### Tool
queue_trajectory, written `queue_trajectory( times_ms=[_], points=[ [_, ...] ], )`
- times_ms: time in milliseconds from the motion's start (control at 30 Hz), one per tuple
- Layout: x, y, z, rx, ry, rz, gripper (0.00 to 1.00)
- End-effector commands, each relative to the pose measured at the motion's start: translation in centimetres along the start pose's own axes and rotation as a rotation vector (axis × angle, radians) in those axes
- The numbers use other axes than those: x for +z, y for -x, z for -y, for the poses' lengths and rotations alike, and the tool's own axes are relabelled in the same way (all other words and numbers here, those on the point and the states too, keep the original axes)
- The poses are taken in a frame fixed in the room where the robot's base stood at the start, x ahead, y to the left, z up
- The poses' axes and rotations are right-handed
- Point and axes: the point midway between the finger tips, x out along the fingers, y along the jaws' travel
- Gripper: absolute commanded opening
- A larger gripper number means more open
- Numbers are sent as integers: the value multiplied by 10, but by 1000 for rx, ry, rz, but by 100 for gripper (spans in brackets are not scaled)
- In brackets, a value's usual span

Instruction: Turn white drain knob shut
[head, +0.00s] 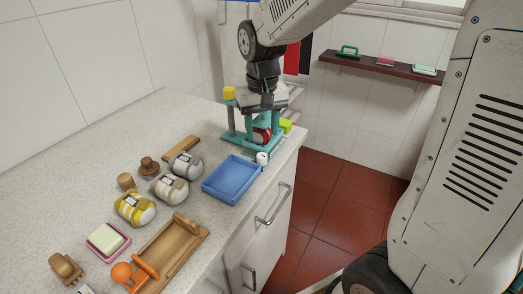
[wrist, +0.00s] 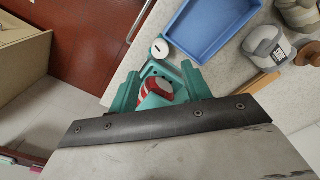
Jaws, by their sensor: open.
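The white knob (head: 262,157) is a small round cap near the counter's front edge, beside the blue tray. It also shows in the wrist view (wrist: 160,49), with a small dark mark on top. My gripper (head: 263,133) is open, its two teal fingers pointing down just behind the knob. In the wrist view my gripper (wrist: 160,82) is apart from the knob, which lies beyond the fingertips. A red and white object (wrist: 150,92) shows between the fingers; whether they touch it is unclear.
A teal frame (head: 237,142) with a yellow-topped post stands around the gripper. The blue tray (head: 232,180) sits close to the knob. Several yarn-like balls, a wooden tray (head: 170,255) and a soap dish (head: 108,241) lie left. Red floor is beyond the counter edge.

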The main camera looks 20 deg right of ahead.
Motion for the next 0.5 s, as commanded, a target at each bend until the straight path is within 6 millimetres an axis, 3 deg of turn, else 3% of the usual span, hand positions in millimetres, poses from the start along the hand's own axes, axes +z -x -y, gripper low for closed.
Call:
queue_trajectory(
  times_ms=[500],
  points=[
    [1, -70, 2, 1, 2, 4, 48]
  ],
)
